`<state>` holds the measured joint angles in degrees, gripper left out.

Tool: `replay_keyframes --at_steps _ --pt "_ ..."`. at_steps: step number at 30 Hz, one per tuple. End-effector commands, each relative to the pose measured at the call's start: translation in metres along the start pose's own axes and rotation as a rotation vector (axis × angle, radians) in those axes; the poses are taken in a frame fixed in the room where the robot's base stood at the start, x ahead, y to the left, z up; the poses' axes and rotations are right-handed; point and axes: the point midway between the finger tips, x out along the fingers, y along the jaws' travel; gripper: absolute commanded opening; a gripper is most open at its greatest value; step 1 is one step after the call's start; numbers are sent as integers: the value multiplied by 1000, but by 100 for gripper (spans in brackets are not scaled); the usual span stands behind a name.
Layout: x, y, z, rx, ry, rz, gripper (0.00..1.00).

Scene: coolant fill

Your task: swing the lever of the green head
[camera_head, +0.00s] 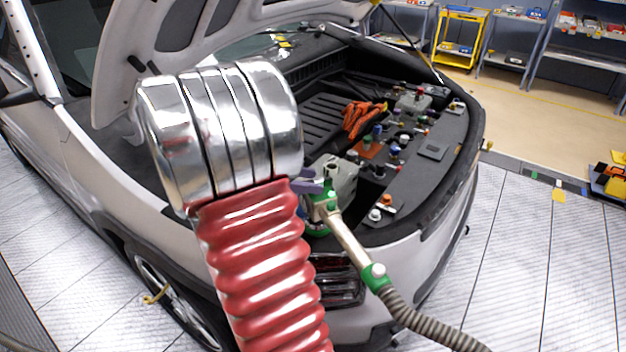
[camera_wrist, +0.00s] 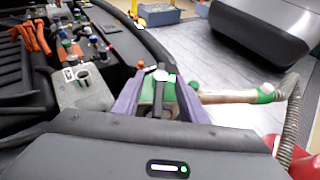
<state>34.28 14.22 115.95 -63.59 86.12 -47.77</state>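The green head (camera_head: 327,205) is at the end of a pale metal pipe, beside the grey reservoir at the car's front corner. It also shows in the wrist view (camera_wrist: 148,94), between the two purple fingers of my gripper (camera_wrist: 160,88). The fingers look closed against its sides, though the contact faces are hidden. A dark upright bar (camera_wrist: 159,100), perhaps the lever, stands between the fingers. In the head view my gripper (camera_head: 312,186) is mostly hidden behind my arm. The grey reservoir (camera_wrist: 88,95), with a round opening on top, is left of the fingers.
A ribbed hose (camera_head: 415,322) runs from the pipe toward the lower right. The raised hood (camera_head: 125,65) is at upper left. The floor right of the car is open.

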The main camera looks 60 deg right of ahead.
Motion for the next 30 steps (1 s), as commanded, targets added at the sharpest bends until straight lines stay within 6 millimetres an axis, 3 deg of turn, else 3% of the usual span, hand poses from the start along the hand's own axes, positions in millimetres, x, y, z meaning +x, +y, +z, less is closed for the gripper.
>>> replay_keyframes --at_steps 6,14,30 --pt "16 0 0 -1 0 -1 39" --pt "17 0 0 0 0 0 39" --pt "17 0 0 0 0 -1 2"
